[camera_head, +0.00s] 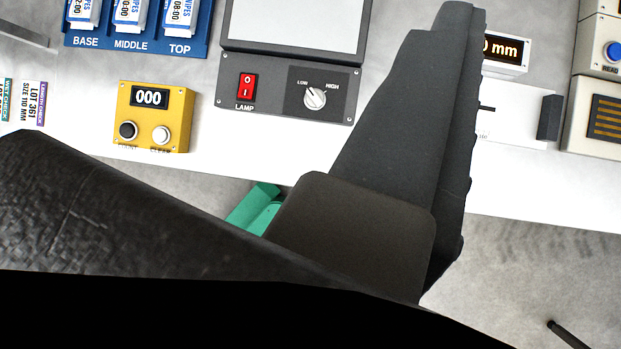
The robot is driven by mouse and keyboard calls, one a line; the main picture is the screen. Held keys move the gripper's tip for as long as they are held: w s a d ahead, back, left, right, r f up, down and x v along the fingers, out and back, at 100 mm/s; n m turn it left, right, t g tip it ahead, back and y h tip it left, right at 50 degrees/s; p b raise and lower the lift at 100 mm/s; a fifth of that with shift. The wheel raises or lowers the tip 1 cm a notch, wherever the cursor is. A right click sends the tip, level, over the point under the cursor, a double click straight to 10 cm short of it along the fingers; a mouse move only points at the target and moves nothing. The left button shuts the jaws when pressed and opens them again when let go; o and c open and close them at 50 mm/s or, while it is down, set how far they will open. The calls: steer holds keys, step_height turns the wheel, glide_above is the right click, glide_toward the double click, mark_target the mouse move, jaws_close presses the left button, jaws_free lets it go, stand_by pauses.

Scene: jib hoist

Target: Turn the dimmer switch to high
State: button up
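The dimmer switch is a small round white knob (315,98) on a dark plate, with LOW marked at its upper left and HIGH at its upper right. It sits on the front of a grey panel (275,103); its exact pointer direction is too small to tell. My gripper (440,40) shows as a large dark shape to the right of the knob, apart from it in the picture. It hides part of the bench. I see no clear gap between two fingers.
A red lamp switch (247,87) is left of the knob, below a pale screen (295,22). A yellow counter box (152,116) stands further left, under a blue rack (135,45). A display box (505,53) and a slide gauge (515,115) are at right. Green object (255,208) is below.

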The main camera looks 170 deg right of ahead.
steer(key=w+a+f+n+g, duration=0.2)
steer(key=a+f+n+g, duration=0.1)
steer(key=f, duration=0.5)
steer(key=w+a+f+n+g, duration=0.1)
steer(key=a+f+n+g, duration=0.15)
steer(key=f, duration=0.45)
steer(key=n+g+h+p, duration=0.2)
steer(key=n+g, duration=0.2)
glide_above(318, 100)
step_height(318, 100, down, 12)
step_height(318, 100, down, 14)
steer(key=shift+r, duration=0.15)
steer(key=c, duration=1)
